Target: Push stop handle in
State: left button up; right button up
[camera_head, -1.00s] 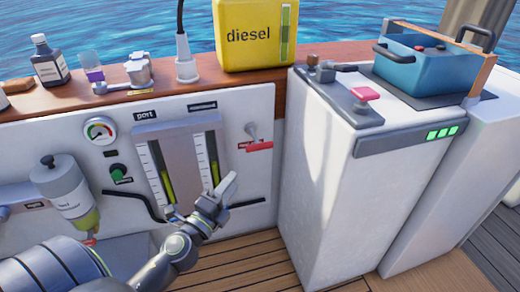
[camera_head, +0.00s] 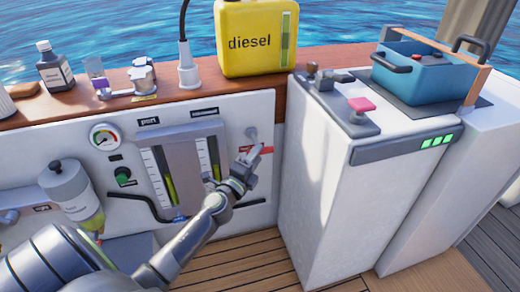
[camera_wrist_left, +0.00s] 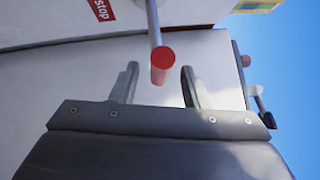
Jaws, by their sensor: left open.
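The stop handle (camera_head: 251,134) is on the white panel, at the right of the gauges in the head view. In the left wrist view it is a grey rod with a red round end (camera_wrist_left: 160,60). The red "stop" label (camera_wrist_left: 101,8) shows at the top left there. My left gripper (camera_head: 254,153) is at the handle in the head view and covers part of it. In the left wrist view its two fingers stand apart, with the red end seen between them. I cannot tell whether they touch it. My right gripper is out of view.
A white cabinet (camera_head: 335,190) with a pink-topped lever (camera_head: 360,104) stands close to the right of the gripper. The yellow diesel can (camera_head: 250,55) is on the wooden ledge above. Gauges and a bottle (camera_head: 70,190) are at the left. Open deck lies below.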

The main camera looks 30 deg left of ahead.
pick_arm(q)
jog(key=shift+w+a+r, duration=0.1)
jog(key=shift+w+r, duration=0.1)
jog(key=shift+w, duration=1.25)
grip_shut()
